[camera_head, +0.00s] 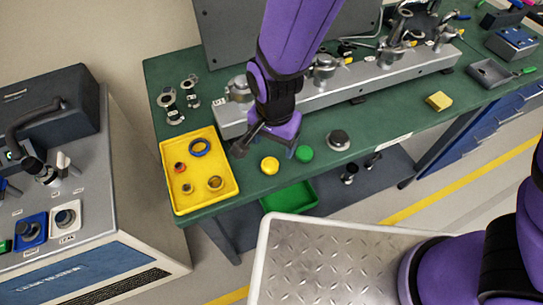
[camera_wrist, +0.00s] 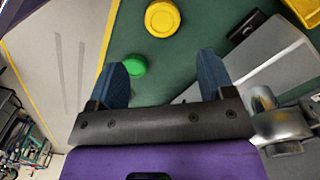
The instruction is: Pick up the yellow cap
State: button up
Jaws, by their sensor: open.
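The yellow cap (camera_head: 269,164) is a small round disc on the green bench top, just right of the yellow tray. It also shows in the wrist view (camera_wrist: 162,18), at the top centre, beyond my fingertips. My gripper (camera_head: 266,150) hangs over the bench by the cap. In the wrist view my gripper (camera_wrist: 160,62) has two blue fingers spread apart with nothing between them. A green cap (camera_head: 305,153) lies right of the yellow cap; in the wrist view it (camera_wrist: 135,64) is beside the left finger.
A yellow tray (camera_head: 232,192) holding several rings stands left of the cap. A metal rail (camera_head: 345,90) with fittings runs behind. A round metal part (camera_head: 338,140) and a yellow block (camera_head: 439,101) lie to the right. A green bin (camera_head: 289,196) is below the bench edge.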

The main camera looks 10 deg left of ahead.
aim_at(271, 162)
jog(key=shift+s+a+f, duration=0.1)
jog(key=shift+a+f, duration=0.1)
jog(key=shift+f, duration=1.65)
jog(key=shift+s+a+f, duration=0.1)
jog(key=shift+a+f, duration=0.05)
jog(key=shift+f, duration=1.7)
jog(key=c, duration=1)
